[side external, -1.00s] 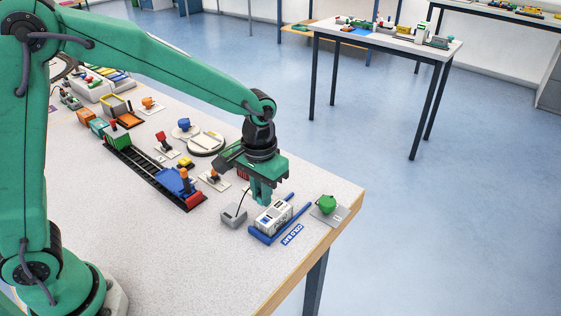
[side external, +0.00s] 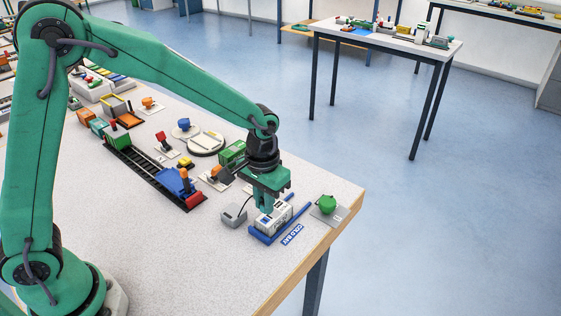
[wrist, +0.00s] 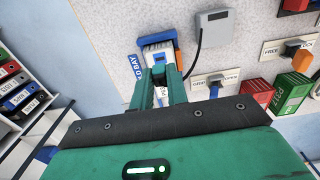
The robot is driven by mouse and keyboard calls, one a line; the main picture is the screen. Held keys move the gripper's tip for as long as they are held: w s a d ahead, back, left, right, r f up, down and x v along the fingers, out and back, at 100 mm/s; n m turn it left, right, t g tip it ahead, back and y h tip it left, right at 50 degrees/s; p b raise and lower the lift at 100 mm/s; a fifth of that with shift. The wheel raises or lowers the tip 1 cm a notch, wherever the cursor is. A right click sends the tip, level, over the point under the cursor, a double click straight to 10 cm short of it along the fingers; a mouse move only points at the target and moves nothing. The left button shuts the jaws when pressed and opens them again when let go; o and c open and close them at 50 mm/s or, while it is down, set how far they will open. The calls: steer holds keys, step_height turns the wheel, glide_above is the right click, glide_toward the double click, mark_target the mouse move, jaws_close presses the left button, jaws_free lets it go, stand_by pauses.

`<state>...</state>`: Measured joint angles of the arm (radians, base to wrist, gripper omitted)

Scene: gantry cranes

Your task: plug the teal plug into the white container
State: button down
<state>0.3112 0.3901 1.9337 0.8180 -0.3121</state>
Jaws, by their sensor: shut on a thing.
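The white container (side external: 275,217) with grey markings lies in a blue cradle near the table's front right edge. It also shows in the wrist view (wrist: 158,44), just beyond my fingertips. My gripper (side external: 266,209) points down over the container's left end, with its fingers shut. A black cable runs from a grey box (side external: 234,215) to my fingers. The teal plug is mostly hidden between the fingers, which are of similar colour. I cannot tell whether the plug touches the container or sits in it.
A blue rail (side external: 294,219) flanks the container, with a blue label (side external: 292,234) in front. A green knob on a grey plate (side external: 328,205) stands to the right. A green container (side external: 232,153), a track and several small fixtures stand behind left. The front tabletop is clear.

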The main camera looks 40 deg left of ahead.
steer(key=shift+f, duration=1.15)
steer(key=shift+f, duration=0.4)
stand_by(1.7)
steer(key=c, duration=0.8)
jaws_free()
steer(key=shift+r, duration=0.2)
steer(key=shift+r, duration=3.3)
